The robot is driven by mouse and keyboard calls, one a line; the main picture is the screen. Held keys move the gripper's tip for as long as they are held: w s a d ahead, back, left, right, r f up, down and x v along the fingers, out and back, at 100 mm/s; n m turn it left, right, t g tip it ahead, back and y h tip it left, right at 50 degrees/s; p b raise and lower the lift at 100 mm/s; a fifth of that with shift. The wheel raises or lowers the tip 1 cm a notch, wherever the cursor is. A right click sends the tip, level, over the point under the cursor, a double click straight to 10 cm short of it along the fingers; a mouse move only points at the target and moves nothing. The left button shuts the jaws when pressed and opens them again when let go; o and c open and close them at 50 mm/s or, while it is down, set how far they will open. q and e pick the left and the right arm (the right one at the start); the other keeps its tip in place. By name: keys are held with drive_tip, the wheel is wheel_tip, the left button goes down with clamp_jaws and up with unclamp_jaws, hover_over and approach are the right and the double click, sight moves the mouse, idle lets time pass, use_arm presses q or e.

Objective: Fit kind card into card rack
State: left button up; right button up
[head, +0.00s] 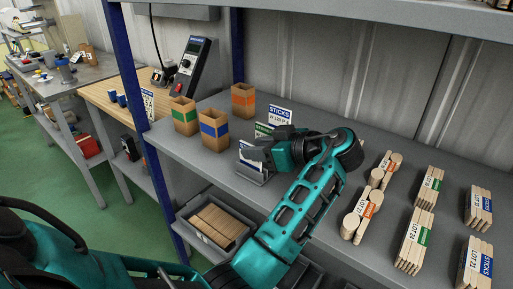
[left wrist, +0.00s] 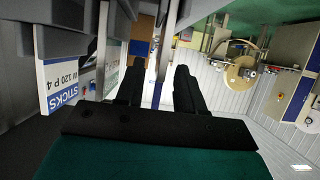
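My left gripper (head: 250,152) is over the shelf in the head view, pointing left, in front of upright cards. In the left wrist view its two black fingers (left wrist: 160,78) are apart with nothing seen between them. A white card with a blue STICKS header (head: 279,114) stands behind the gripper; a green-headed card (head: 263,130) is partly hidden by it. Another card (head: 248,163) stands low in a small grey rack (head: 254,178), mostly covered by the gripper. A STICKS card (left wrist: 62,88) shows beside the fingers in the left wrist view. My right gripper is out of view.
Cardboard boxes with green (head: 184,115), blue (head: 214,130) and orange (head: 243,100) labels stand left of the gripper. Bundles of wooden sticks (head: 414,243) lie at the right. A blue shelf post (head: 130,80) rises at the left.

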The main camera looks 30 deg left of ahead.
use_arm(q)
drive_tip(key=v, duration=1.1)
drive_tip(key=shift+b, duration=0.3)
drive_tip(key=shift+d, duration=0.15)
